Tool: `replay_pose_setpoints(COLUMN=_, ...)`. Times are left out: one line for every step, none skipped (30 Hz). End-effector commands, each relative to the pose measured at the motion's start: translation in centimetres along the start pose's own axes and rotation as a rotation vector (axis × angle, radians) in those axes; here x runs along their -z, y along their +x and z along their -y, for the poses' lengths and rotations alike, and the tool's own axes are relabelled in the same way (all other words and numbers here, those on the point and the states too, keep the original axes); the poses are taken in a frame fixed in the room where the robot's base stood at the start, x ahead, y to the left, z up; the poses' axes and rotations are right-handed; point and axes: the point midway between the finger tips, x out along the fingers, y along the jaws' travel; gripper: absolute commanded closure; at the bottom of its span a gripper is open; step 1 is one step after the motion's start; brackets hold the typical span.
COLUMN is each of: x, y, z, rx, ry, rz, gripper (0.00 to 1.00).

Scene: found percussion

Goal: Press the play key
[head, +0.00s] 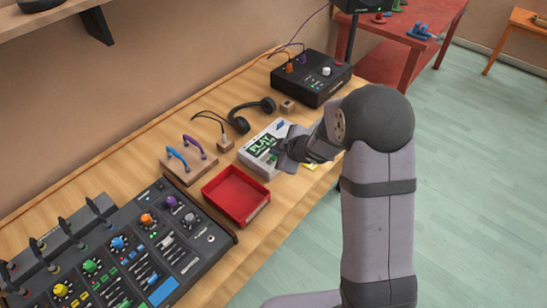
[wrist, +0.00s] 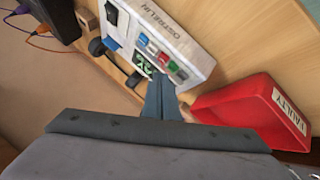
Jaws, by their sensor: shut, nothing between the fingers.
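A pale grey recorder (head: 264,139) with a dark panel reading PLAY in green lies on the wooden bench in the head view. In the wrist view the recorder (wrist: 185,42) shows a row of small coloured keys (wrist: 161,57) along its top. Part of the PLAY panel (wrist: 143,65) shows beside my fingertips; the rest is hidden. I cannot tell which key is the play key. My gripper (head: 277,157) is over the recorder's near side. In the wrist view its fingers (wrist: 160,82) are together, empty, close to the key row; I cannot tell whether they touch it.
A red tray (head: 225,213), labelled FAULTY in the wrist view (wrist: 235,100), is close beside the recorder. Headphones (head: 238,122), a cable block (head: 188,157), a black box (head: 310,78) and a large mixer (head: 166,285) stand along the bench.

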Motion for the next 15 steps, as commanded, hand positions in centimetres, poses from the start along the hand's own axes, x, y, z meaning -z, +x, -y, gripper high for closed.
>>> replay_pose_setpoints(x=-0.07, y=0.1, z=0.07, rx=0.0, ry=0.0, rz=0.0, gripper=1.0)
replay_pose_setpoints(x=-0.09, y=0.13, z=0.09, rx=0.0, ry=0.0, rz=0.0, gripper=1.0)
replay_pose_setpoints(x=-0.11, y=0.16, z=0.12, rx=0.0, ry=0.0, rz=0.0, gripper=1.0)
replay_pose_setpoints(x=-0.13, y=0.19, z=0.14, rx=0.0, ry=0.0, rz=0.0, gripper=1.0)
replay_pose_setpoints(x=-0.16, y=0.22, z=0.16, rx=0.0, ry=0.0, rz=0.0, gripper=1.0)
replay_pose_setpoints(x=-0.19, y=0.26, z=0.19, rx=0.0, ry=0.0, rz=0.0, gripper=1.0)
replay_pose_setpoints(x=-0.2, y=0.29, z=0.21, rx=0.0, ry=0.0, rz=0.0, gripper=1.0)
replay_pose_setpoints(x=-0.22, y=0.31, z=0.23, rx=0.0, ry=0.0, rz=0.0, gripper=1.0)
replay_pose_setpoints(x=-0.25, y=0.35, z=0.26, rx=0.0, ry=0.0, rz=0.0, gripper=1.0)
replay_pose_setpoints(x=-0.27, y=0.38, z=0.28, rx=0.0, ry=0.0, rz=0.0, gripper=1.0)
replay_pose_setpoints(x=-0.29, y=0.41, z=0.3, rx=0.0, ry=0.0, rz=0.0, gripper=1.0)
replay_pose_setpoints(x=-0.32, y=0.44, z=0.32, rx=0.0, ry=0.0, rz=0.0, gripper=1.0)
replay_pose_setpoints(x=-0.34, y=0.47, z=0.35, rx=0.0, ry=0.0, rz=0.0, gripper=1.0)
replay_pose_setpoints(x=-0.36, y=0.5, z=0.37, rx=0.0, ry=0.0, rz=0.0, gripper=1.0)
replay_pose_setpoints(x=-0.39, y=0.54, z=0.39, rx=0.0, ry=0.0, rz=0.0, gripper=1.0)
